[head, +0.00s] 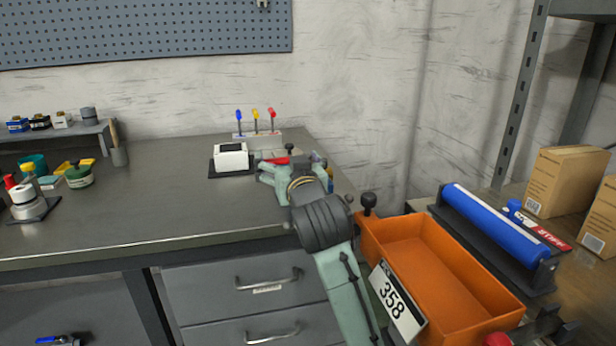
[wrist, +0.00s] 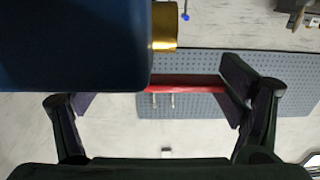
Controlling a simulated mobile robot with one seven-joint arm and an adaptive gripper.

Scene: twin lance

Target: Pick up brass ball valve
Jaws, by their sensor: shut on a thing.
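My gripper (head: 275,168) is at the end of the pale green arm, over the right end of the workbench in the head view. In the wrist view my gripper (wrist: 160,105) has its fingers apart at left and right, with a red bar (wrist: 185,89) across the gap. The red also shows at the gripper in the head view (head: 276,160). A short brass cylinder (wrist: 164,26) sticks out beside a large dark blue block (wrist: 75,45) close to the wrist camera. I take the held thing as the brass ball valve; most of its body is hidden.
A white box (head: 231,157) and a rack of coloured tools (head: 257,137) stand near the gripper on the grey workbench (head: 150,200). An orange bin (head: 440,275) is at lower right, beside a blue roller (head: 500,225). The bench's middle is clear.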

